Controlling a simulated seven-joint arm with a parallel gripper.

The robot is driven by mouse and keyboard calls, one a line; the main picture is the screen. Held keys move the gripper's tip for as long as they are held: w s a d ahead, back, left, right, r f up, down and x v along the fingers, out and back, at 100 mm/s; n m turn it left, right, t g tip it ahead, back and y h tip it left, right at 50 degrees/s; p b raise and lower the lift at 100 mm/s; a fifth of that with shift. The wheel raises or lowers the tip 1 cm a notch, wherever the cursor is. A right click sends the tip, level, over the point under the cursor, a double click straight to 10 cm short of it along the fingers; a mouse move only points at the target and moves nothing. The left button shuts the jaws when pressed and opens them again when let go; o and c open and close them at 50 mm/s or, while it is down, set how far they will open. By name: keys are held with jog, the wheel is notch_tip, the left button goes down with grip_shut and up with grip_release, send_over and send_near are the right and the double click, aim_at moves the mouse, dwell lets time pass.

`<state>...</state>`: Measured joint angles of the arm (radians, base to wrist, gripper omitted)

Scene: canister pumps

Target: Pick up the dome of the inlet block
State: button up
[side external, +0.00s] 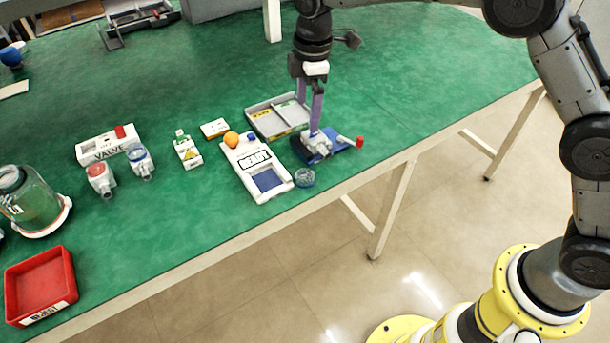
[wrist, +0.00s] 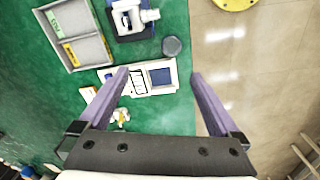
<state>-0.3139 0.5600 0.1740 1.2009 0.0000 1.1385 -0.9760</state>
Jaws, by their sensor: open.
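No label reading "inlet block" can be made out. A dark blue block (side external: 340,140) carries a grey-white fitting (side external: 318,143), and a red-ended piece (side external: 359,141) is at its right. The block also shows at the top of the wrist view (wrist: 150,32). A small round bluish piece (side external: 305,177), possibly a dome, sits on the table in front of it; it looks like a dark disc in the wrist view (wrist: 172,46). My gripper (wrist: 159,75) is open and empty. In the side view its purple fingers overlap the block's left part. In the wrist view they straddle the READY board.
The white READY board (side external: 282,187) with an orange ball (side external: 231,139) lies left of the block. A grey divided tray (side external: 251,112) is behind. Small pumps, a VALVE box (side external: 95,153), a glass canister (side external: 35,200) and a red tray (side external: 65,262) stand farther left.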

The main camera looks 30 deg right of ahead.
send_over(305, 174)
jog(key=shift+g, duration=0.4)
jog(key=f, duration=1.1)
jog(key=shift+w+f, duration=0.25)
jog(key=shift+s+f, duration=0.15)
jog(key=shift+f, duration=1.35)
jog(key=shift+s+f, duration=0.1)
jog(key=shift+f, duration=1.4)
jog(key=c, duration=1.4)
